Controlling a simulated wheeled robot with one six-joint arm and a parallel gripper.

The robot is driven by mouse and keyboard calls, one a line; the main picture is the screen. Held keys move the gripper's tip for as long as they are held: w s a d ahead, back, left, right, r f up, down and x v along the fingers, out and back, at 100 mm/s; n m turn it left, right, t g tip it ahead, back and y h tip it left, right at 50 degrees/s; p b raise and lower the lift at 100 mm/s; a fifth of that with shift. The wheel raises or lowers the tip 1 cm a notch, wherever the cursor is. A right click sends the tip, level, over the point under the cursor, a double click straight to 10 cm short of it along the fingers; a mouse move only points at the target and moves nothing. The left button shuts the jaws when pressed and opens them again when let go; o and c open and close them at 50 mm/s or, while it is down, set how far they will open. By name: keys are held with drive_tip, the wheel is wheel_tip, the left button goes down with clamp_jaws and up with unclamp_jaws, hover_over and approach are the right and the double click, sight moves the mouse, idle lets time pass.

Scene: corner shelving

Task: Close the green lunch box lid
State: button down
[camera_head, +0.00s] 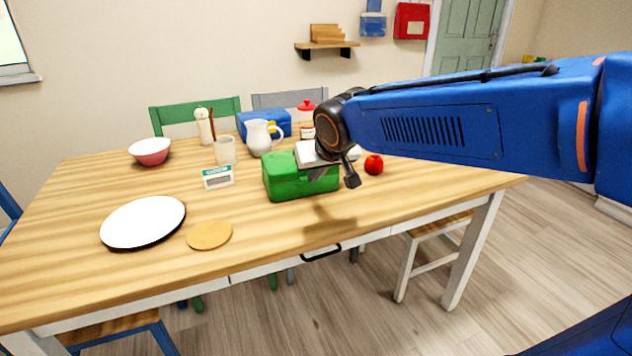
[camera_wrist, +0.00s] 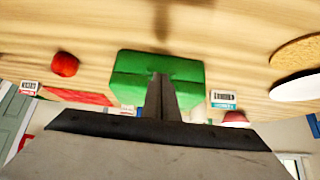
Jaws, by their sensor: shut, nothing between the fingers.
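The green lunch box (camera_head: 290,187) stands on the wooden table, near the middle of the head view. A green upper part sits on its body and looks down, but my gripper hides part of the top, so I cannot tell whether the lid is fully closed. In the wrist view the lunch box (camera_wrist: 130,83) fills the middle, with a seam across it. My gripper (camera_head: 322,173) is over the right part of the box, shut and empty. Its fingers (camera_wrist: 160,80) overlap the box in the wrist view; I cannot tell whether they touch it.
A red apple (camera_head: 374,165) lies right of the box. A white pitcher (camera_head: 258,138), a cup (camera_head: 225,150) and a blue box (camera_head: 270,124) are behind. A white plate (camera_head: 143,222) and a round wooden coaster (camera_head: 210,235) lie front left.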

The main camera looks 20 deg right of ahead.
drive_tip(key=s+f, duration=0.1)
drive_tip(key=s, duration=0.2)
drive_tip(key=s+f, duration=0.1)
drive_tip(key=s, duration=0.1)
drive_tip(key=s+f, duration=0.1)
drive_tip(key=s, duration=0.2)
drive_tip(key=shift+s+d+f, duration=0.1)
drive_tip(key=shift+s, duration=0.25)
drive_tip(key=s+d+f+g, duration=0.1)
drive_tip(key=s+d+f, duration=0.2)
drive_tip(key=s, duration=0.5)
drive_tip(key=s+d+f+g, duration=0.2)
drive_tip(key=s+d+f, duration=0.1)
drive_tip(key=s, duration=0.5)
drive_tip(key=shift+d, duration=0.5)
drive_tip(key=shift+s, duration=0.1)
